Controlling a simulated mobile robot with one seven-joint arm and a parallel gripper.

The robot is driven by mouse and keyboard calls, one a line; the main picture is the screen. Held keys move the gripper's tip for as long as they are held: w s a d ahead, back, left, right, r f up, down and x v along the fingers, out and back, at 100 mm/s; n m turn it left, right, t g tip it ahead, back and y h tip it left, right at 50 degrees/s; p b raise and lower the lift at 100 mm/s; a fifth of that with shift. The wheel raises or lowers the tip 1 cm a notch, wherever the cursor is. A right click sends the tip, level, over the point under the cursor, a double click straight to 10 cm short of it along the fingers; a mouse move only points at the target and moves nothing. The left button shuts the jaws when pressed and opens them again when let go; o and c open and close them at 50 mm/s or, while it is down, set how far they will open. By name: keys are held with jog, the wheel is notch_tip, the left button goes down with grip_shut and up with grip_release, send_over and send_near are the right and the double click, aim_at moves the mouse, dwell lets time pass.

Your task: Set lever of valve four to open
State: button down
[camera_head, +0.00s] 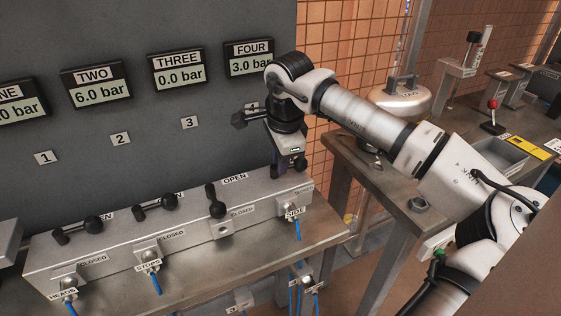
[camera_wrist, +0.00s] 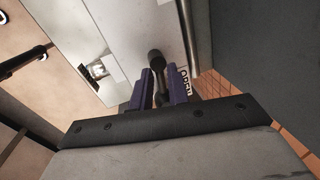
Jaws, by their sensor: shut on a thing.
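A metal valve bank (camera_head: 120,240) carries a row of black-knobbed levers with OPEN and CLOSED labels. Valve four's lever is at the right end, mostly hidden by my gripper (camera_head: 289,168) in the head view. In the wrist view my gripper (camera_wrist: 161,85) has its two purple fingers closed on both sides of the dark lever (camera_wrist: 156,62), whose round knob shows beyond them. An OPEN label (camera_wrist: 185,80) is right beside the right finger. The display marked FOUR (camera_head: 249,60) reads 3.0 bar. The lever's exact angle is hard to tell.
Valve three's lever (camera_head: 216,200) is close to the left of my gripper. Levers two (camera_head: 155,203) and one (camera_head: 77,230) lie farther left. A grey panel (camera_head: 190,20) with the displays stands behind. A table (camera_head: 385,195) is at the right.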

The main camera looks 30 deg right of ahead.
jog(key=shift+a+n, duration=0.2)
jog(key=shift+n, duration=0.2)
jog(key=c, duration=1.5)
grip_release()
jog(key=shift+d+r, duration=0.1)
jog(key=shift+r, duration=0.2)
notch_tip(320, 180, up, 13)
jog(key=s, duration=0.2)
jog(key=shift+s+a+b, duration=0.3)
